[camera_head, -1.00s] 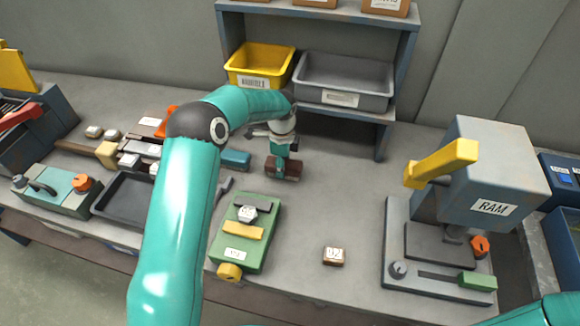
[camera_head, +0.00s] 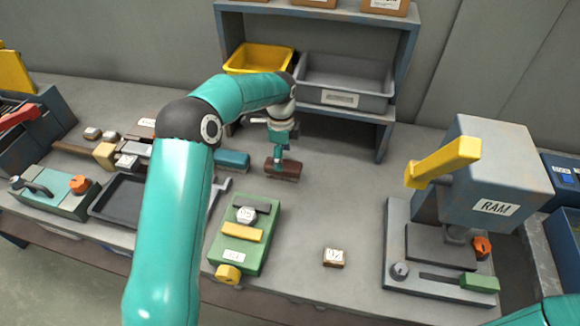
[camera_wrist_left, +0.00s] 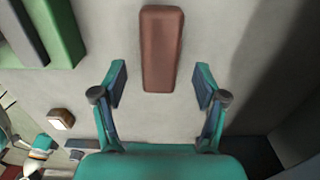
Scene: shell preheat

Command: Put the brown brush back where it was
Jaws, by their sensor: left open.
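The brown brush (camera_head: 284,170) lies on the bench below the shelf, behind the green fixture. It also shows in the left wrist view (camera_wrist_left: 161,48), at the upper middle, lying lengthwise. My left gripper (camera_head: 279,160) is over the brush in the head view. In the left wrist view my left gripper (camera_wrist_left: 160,86) is open, with one finger on each side and a gap to the brush. Nothing is between its pads except the near end of the brush in line with them. My right gripper is not in view; only a bit of teal arm shows at the bottom right.
The green fixture (camera_head: 262,228) stands in front of the brush, with a small labelled block (camera_head: 333,258) to its right. The RAM press (camera_head: 495,180) stands at the right. The shelf (camera_head: 386,140) with yellow and grey bins is behind. Bench right of the brush is clear.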

